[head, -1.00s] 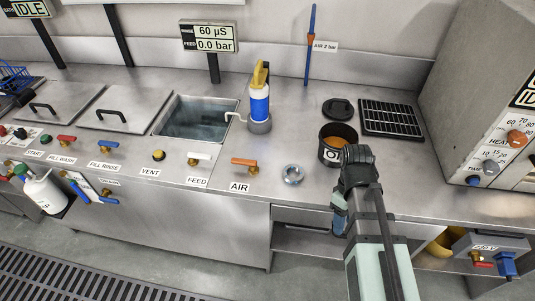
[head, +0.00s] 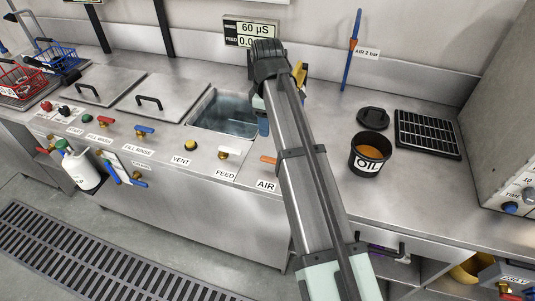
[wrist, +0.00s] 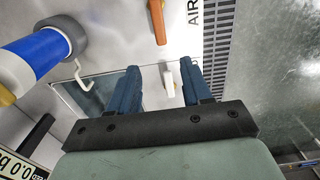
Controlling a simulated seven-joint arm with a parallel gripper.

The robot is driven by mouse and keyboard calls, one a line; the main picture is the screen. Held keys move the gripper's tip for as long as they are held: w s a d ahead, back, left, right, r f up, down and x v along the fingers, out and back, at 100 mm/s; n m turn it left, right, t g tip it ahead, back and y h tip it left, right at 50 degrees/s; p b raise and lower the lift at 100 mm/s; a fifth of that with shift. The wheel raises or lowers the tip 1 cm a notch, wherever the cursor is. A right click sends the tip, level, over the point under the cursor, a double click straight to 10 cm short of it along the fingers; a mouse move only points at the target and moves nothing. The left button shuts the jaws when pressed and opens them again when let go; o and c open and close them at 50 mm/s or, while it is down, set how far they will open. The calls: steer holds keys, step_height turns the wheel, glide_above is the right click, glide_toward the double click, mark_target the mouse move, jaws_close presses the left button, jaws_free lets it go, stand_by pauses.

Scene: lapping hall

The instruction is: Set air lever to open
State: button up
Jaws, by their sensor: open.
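The air lever (head: 268,159) is an orange handle on the counter front, above the AIR label (head: 266,185). In the head view only its left end shows; my arm hides the rest. In the wrist view the orange lever (wrist: 157,22) lies at the top, ahead of my fingertips, with part of the AIR label (wrist: 194,12) beside it. My gripper (wrist: 162,72) is open and empty, its two blue fingers apart. It is over the sink side of the counter, not touching the air lever. The white feed lever (wrist: 168,80) shows between the fingers, below them.
An oil pot (head: 370,153), a black lid (head: 373,117) and a black grid (head: 428,134) stand to the right.

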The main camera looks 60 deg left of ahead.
mark_target(267, 158)
step_height(267, 158, down, 14)
steer(key=shift+r, duration=0.25)
stand_by(0.3)
steer(key=shift+c, duration=0.3)
jaws_close()
stand_by(0.4)
